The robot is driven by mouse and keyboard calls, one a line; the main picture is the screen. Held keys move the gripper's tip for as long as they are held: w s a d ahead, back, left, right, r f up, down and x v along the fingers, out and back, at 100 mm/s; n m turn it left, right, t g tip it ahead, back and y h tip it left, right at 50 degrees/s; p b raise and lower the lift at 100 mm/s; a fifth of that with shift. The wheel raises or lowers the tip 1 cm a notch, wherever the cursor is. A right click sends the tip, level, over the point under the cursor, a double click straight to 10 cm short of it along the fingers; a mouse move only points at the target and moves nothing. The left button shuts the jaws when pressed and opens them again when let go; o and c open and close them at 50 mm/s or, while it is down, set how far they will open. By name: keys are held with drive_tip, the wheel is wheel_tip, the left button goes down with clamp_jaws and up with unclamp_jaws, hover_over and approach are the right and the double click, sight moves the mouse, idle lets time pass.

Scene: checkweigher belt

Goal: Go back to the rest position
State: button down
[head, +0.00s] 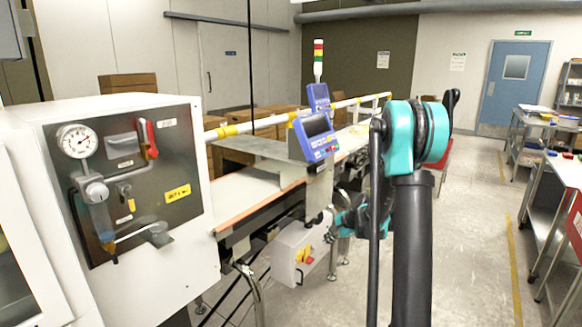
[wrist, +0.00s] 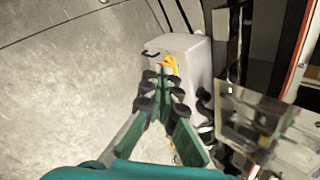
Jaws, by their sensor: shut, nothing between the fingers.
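My gripper (wrist: 163,82) shows in the wrist view with its green fingers drawn together and nothing held. Its fingertips point toward a grey switch box (wrist: 188,52) with a yellow handle (wrist: 170,65). I cannot tell whether they touch it. In the head view my gripper is partly hidden behind my arm, beside the belt frame. The same grey box (head: 293,258) shows there to its left, below the belt, with its yellow and red switch (head: 304,254).
A white cabinet with a dark panel (head: 130,180) stands at the left, close to the belt (head: 245,195). A blue display unit (head: 314,136) stands over the belt. Steel carts (head: 548,190) line the right. The floor aisle (head: 480,230) between is clear.

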drive_tip(key=s+d+r+n+h, duration=0.1)
drive_tip(key=s+r+n, duration=0.2)
drive_tip(key=s, duration=0.6)
drive_tip(key=s+r+n+h, duration=0.2)
drive_tip(key=s+r+n, duration=0.1)
drive_tip(key=s, duration=0.6)
drive_tip(key=s+d+f+n+h, duration=0.1)
drive_tip(key=s+n, duration=0.2)
drive_tip(key=s, duration=0.6)
drive_tip(key=s+d+f+n+h, duration=0.1)
drive_tip(key=s+n, duration=0.3)
drive_tip(key=s, duration=0.4)
drive_tip(key=shift+s+d+f+g, duration=0.4)
drive_tip(key=shift+d, duration=0.4)
drive_tip(key=shift+d, duration=0.1)
